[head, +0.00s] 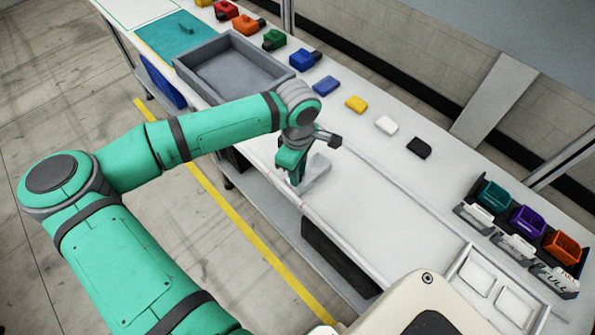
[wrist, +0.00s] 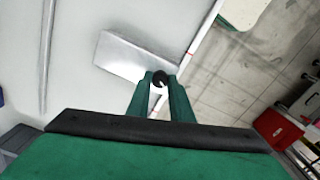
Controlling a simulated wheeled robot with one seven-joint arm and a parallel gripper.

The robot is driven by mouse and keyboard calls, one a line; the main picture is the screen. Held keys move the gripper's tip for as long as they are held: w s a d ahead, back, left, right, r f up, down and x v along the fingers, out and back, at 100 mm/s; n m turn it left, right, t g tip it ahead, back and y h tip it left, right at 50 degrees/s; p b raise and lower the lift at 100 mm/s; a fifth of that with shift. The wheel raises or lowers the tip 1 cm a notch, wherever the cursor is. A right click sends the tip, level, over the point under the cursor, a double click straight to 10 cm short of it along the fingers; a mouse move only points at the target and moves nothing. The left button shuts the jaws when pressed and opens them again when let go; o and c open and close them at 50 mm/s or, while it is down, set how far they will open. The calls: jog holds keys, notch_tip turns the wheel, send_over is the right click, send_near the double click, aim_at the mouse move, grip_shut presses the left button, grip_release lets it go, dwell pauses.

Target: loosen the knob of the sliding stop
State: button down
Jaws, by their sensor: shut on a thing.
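The sliding stop is a pale grey block (head: 317,173) on the white bench near its front edge. In the wrist view its flat plate (wrist: 135,57) lies just beyond the fingertips. My green gripper (head: 292,172) points down at the stop. In the wrist view my gripper (wrist: 160,82) has its two fingers closed around a small dark round knob (wrist: 159,77) at the stop's edge. Most of the knob is hidden between the fingers, so its turn angle cannot be told.
A scale line with red marks (wrist: 203,42) runs along the bench edge by the stop. A grey tray (head: 235,70) stands to the left. Coloured blocks, including a yellow one (head: 356,103), line the back. Small bins (head: 527,221) stand at the right. The bench right of the stop is clear.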

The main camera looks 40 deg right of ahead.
jog(key=n, duration=1.1)
jog(key=shift+n, duration=0.4)
jog(key=n, duration=1.1)
jog(key=shift+r, duration=0.1)
jog(key=shift+n, duration=0.3)
jog(key=c, duration=1.6)
grip_release()
notch_tip(320, 180, up, 11)
jog(key=shift+f, duration=0.15)
